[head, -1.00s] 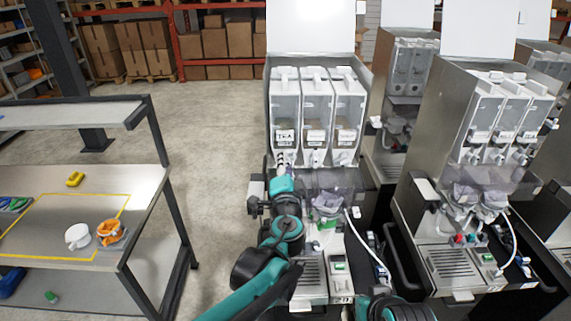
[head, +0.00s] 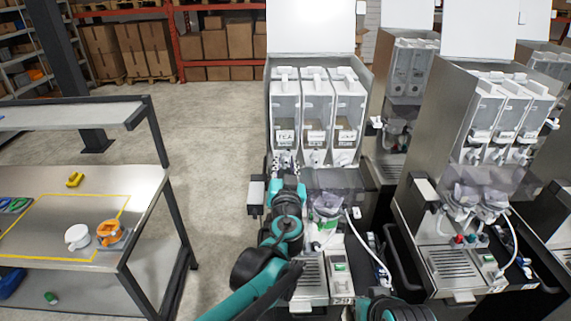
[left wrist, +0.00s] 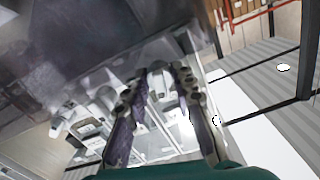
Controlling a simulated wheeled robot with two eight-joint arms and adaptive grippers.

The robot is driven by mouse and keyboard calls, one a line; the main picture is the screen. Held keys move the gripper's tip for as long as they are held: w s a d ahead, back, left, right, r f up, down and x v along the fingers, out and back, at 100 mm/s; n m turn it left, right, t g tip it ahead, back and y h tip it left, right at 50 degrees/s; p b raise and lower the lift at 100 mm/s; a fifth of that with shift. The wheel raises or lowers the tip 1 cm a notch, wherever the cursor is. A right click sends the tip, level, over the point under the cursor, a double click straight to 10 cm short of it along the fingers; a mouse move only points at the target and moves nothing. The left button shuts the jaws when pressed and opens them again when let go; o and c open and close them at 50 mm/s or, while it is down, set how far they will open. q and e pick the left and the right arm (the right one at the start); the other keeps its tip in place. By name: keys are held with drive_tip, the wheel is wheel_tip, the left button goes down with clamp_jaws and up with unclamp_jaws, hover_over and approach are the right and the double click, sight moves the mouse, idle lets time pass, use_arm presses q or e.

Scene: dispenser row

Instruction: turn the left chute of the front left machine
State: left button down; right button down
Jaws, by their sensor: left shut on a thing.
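The front left machine (head: 318,200) stands in the middle of the head view, its lid raised. It has three clear canisters side by side, the left one (head: 285,108) labelled TEA. My left gripper (head: 285,158) is at the foot of this canister and covers most of the left chute there. In the left wrist view its two fingers (left wrist: 160,72) are on either side of a small pale part, the left chute (left wrist: 158,78), and shut on it. The chute's exact angle is hidden. The middle chute (head: 317,157) and right chute (head: 343,157) are free.
A second machine (head: 470,150) stands close on the right, with more behind it. The floor between bench and machine is clear.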

use_arm(q)
drive_tip(key=shift+f+n, duration=0.1)
drive_tip(key=shift+n, duration=1.1)
drive_tip(key=c, duration=1.6)
unclamp_jaws()
drive_tip(key=shift+s, duration=0.1)
drive_tip(key=s, duration=1.2)
